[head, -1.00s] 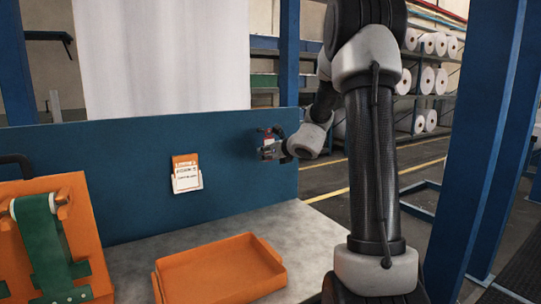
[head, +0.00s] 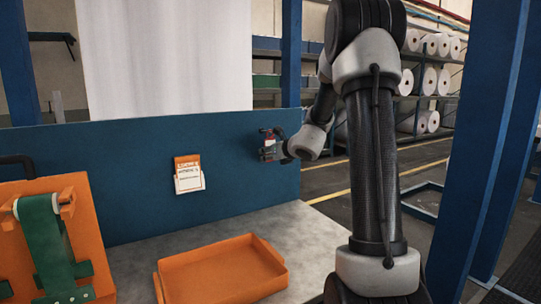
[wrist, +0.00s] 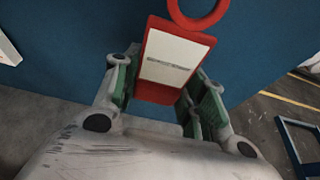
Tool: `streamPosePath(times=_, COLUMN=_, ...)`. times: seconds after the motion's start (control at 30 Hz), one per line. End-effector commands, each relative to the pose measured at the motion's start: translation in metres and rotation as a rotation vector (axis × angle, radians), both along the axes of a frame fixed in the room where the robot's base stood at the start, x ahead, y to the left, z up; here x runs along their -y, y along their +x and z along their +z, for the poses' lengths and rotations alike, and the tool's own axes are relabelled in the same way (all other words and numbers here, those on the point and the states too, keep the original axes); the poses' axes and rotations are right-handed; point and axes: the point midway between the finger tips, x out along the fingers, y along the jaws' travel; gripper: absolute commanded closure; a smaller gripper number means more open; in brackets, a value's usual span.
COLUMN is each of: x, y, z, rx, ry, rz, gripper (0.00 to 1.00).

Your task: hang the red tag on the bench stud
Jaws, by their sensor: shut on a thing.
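The red tag (wrist: 172,62) has a white label with a small line of print and a red ring at its top. My gripper (wrist: 160,82) is shut on the tag's lower body between its green-padded fingers, with the ring standing clear above. In the head view my gripper (head: 272,154) is small, in front of the right part of the blue bench panel (head: 130,195). Only a little red of the tag (head: 268,141) shows there. I cannot make out the bench stud in either view. I cannot tell how far the ring is from the panel.
A white and orange card (head: 188,175) is on the panel left of my gripper. An orange tray (head: 222,270) lies on the grey bench top (head: 310,235). An orange stand with a green strap (head: 45,245) is at left. Blue posts (head: 505,130) rise at right.

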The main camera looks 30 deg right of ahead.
Motion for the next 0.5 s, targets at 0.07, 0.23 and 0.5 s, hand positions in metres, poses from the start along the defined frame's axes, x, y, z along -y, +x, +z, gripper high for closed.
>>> streamPosePath(times=0.07, x=0.0000, y=-0.0003, z=-0.0020, rx=-0.002, ry=0.001, rz=0.000, gripper=0.87)
streamPosePath(times=0.23, x=-0.0001, y=-0.0007, z=-0.0029, rx=-0.004, ry=0.000, rz=0.000, gripper=0.87)
streamPosePath(times=0.5, x=-0.0001, y=-0.0005, z=-0.0026, rx=-0.003, ry=0.000, rz=0.000, gripper=0.34)
